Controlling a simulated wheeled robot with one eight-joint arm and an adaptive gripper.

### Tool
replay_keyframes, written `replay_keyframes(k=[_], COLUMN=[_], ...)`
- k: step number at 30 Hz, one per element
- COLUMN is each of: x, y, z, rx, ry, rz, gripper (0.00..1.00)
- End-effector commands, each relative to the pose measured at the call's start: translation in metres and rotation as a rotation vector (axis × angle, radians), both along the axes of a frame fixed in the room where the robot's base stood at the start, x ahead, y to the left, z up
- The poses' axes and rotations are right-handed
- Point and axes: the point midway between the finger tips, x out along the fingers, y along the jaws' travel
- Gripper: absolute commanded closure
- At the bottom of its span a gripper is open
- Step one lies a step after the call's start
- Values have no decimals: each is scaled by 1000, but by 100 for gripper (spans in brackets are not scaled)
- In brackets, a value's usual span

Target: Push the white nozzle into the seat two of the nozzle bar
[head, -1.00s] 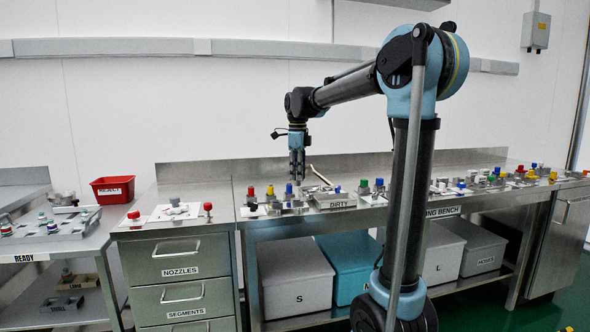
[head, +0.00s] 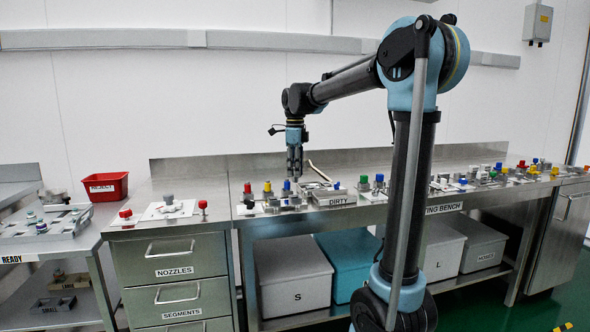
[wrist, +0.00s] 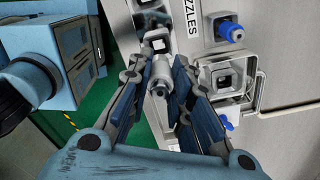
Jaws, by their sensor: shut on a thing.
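My gripper (head: 294,172) hangs fingers down over the left part of the long bench, just above a group of small coloured parts. In the wrist view my gripper (wrist: 160,98) has its fingers on both sides of a pale grey-white nozzle (wrist: 161,72) and is shut on it. A light block with a dark square opening (wrist: 158,44) shows just beyond the nozzle; it may be part of the nozzle bar. I cannot tell whether the nozzle touches it. The nozzle is too small to make out in the head view.
In the wrist view a blue-capped part (wrist: 231,32) and a square socket block (wrist: 223,79) lie to the right. In the head view red (head: 248,188), yellow (head: 267,187) and blue (head: 286,185) parts stand near my gripper, with the DIRTY tray (head: 334,198) to the right.

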Motion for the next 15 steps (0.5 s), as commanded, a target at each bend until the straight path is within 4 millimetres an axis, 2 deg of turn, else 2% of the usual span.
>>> replay_keyframes(k=[15], x=[0], y=[0], z=[-42], rx=[0], ry=[0], rz=[-1], gripper=[100])
